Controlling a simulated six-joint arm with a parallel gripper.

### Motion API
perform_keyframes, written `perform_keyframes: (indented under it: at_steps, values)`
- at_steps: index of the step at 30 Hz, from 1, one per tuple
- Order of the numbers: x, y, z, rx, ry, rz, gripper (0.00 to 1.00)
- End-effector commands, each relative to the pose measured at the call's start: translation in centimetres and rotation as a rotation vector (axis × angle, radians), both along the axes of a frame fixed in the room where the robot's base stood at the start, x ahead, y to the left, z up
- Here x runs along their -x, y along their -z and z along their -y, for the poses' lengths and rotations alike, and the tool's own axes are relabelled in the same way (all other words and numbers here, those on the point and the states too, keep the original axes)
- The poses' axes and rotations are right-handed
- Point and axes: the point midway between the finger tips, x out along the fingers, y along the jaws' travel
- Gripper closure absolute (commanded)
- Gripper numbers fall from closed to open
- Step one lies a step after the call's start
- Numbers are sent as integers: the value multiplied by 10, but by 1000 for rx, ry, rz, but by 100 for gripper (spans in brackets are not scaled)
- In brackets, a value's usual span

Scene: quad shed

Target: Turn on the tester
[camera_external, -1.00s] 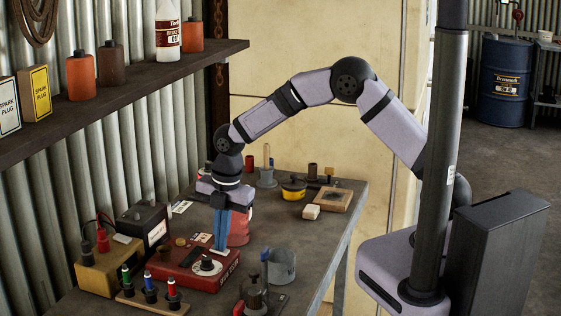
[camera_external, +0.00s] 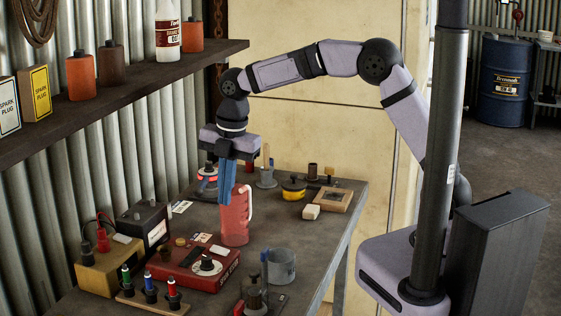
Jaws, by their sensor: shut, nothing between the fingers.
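The red box with a white round dial and black knob (camera_external: 207,265), which looks like the tester (camera_external: 170,268), sits on the bench at the lower middle. Lettering on its front side is too small to read surely. My gripper (camera_external: 226,203) points down with its blue fingers shut and empty. It is up above the box, clear of the knob, and in the picture it overlaps the red jug (camera_external: 237,222) behind the box. The knob's exact setting is too small to tell.
A battery-like yellow box (camera_external: 110,268) and a black box with a meter (camera_external: 157,232) stand left. A rack of coloured plugs (camera_external: 150,298) is in front. A grey cup (camera_external: 281,267) stands right of the tester. A shelf (camera_external: 130,82) overhangs the back left.

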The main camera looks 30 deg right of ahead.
Motion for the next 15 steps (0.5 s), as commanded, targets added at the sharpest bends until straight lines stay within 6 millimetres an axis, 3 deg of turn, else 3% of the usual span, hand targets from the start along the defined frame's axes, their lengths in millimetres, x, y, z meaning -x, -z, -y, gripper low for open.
perform_keyframes:
  at_steps: [6, 15]
  values:
    - [1, -12, 1, -1, 0, 1, 100]
    - [1, -14, 1, -1, 0, 1, 100]
